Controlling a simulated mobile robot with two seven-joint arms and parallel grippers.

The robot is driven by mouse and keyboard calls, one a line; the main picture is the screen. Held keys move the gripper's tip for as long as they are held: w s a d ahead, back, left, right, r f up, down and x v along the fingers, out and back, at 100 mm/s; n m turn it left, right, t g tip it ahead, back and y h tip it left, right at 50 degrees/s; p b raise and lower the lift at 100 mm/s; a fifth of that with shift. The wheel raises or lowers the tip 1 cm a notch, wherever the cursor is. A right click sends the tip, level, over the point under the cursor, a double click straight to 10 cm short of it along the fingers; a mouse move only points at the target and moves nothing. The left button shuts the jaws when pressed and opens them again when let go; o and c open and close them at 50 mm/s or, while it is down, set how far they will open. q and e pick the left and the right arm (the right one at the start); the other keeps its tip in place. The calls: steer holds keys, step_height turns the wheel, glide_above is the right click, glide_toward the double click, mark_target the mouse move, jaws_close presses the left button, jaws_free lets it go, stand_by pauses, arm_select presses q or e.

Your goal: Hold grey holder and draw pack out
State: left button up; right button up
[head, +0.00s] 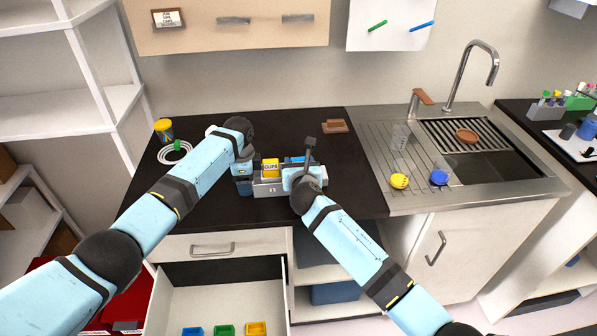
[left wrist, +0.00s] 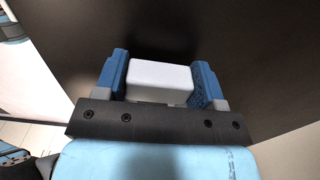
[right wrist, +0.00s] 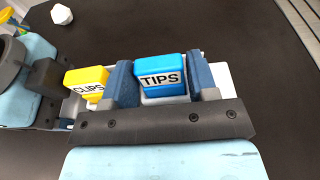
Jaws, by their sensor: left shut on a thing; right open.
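The grey holder (head: 268,190) stands on the dark counter between my two hands. It carries a yellow pack marked CLIPS (head: 270,168) and a blue pack marked TIPS (right wrist: 160,77). My left gripper (left wrist: 160,75) is shut on a pale block-shaped end of the holder (left wrist: 160,82), with one blue finger on each side. My right gripper (right wrist: 162,80) is open, its fingers on either side of the blue pack, with a narrow gap visible at the right finger. The pack sits low in the holder. In the head view my right arm hides part of the holder.
A brown block (head: 335,126) lies behind on the counter. A yellow tin (head: 164,130) and a coiled white cable (head: 174,152) are at the left. The sink (head: 480,150) is to the right. An open drawer (head: 222,295) with coloured trays juts out below the counter.

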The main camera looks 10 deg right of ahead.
steer(key=c, duration=0.9)
steer(key=shift+c, duration=0.2)
steer(key=shift+r, duration=0.15)
steer(key=shift+r, duration=0.45)
steer(key=shift+r, duration=0.1)
steer(key=shift+r, duration=2.4)
steer(key=shift+r, duration=0.1)
